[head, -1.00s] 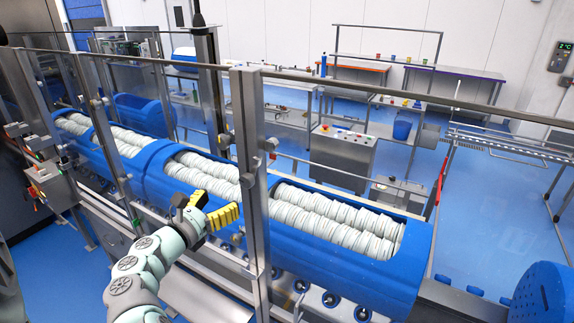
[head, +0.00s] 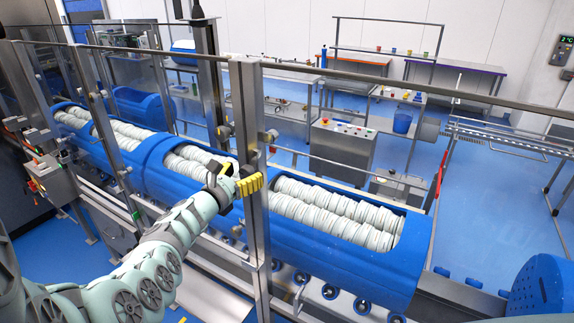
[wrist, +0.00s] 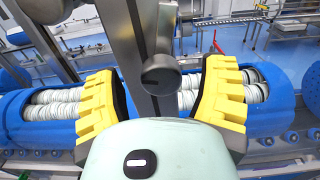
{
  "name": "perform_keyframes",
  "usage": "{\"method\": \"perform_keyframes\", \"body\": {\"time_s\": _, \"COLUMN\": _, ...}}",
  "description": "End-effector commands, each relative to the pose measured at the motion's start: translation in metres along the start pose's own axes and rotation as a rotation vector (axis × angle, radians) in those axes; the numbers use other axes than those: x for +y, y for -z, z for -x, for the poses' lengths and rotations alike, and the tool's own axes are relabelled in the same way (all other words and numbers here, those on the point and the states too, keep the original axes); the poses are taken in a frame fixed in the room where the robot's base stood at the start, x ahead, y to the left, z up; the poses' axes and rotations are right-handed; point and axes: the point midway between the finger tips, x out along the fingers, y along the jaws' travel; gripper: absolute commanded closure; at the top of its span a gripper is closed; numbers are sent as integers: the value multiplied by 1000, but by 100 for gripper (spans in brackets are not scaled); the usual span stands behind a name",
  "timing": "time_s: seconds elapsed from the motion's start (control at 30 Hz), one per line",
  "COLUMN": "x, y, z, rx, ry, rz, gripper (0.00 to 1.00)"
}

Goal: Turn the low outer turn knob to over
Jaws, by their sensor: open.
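A dark grey round turn knob (wrist: 161,76) shows end-on in the wrist view, in front of a steel post. It lies between the two yellow fingers of my gripper (wrist: 163,98), which is open with a gap on both sides of the knob. In the head view my gripper (head: 240,183) is at the left side of the near steel post (head: 254,170), about mid-height, and hides what is between its fingers. Another knob (head: 271,136) sits higher on that post. I cannot tell the knob's turn position.
Clear guard panels with a metal top rail (head: 390,82) run along the line. Behind them blue tubs (head: 335,262) hold rows of white rolls. A control box (head: 46,184) stands at the left.

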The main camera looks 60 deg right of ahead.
Motion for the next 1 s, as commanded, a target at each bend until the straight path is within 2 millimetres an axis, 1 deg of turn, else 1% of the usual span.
{"method": "perform_keyframes", "body": {"time_s": 0.03, "x": -3, "y": 2, "z": -5, "rx": 0, "ry": 8, "rz": -2, "gripper": 28}}
{"method": "perform_keyframes", "body": {"time_s": 0.2, "x": -2, "y": 0, "z": -12, "rx": 0, "ry": 6, "rz": -2, "gripper": 28}}
{"method": "perform_keyframes", "body": {"time_s": 0.5, "x": -3, "y": 0, "z": -13, "rx": 1, "ry": 5, "rz": 0, "gripper": 28}}
{"method": "perform_keyframes", "body": {"time_s": 0.53, "x": -3, "y": 0, "z": -13, "rx": 1, "ry": 5, "rz": 0, "gripper": 24}}
{"method": "perform_keyframes", "body": {"time_s": 1.0, "x": -2, "y": 0, "z": -12, "rx": 1, "ry": 3, "rz": 0, "gripper": 73}}
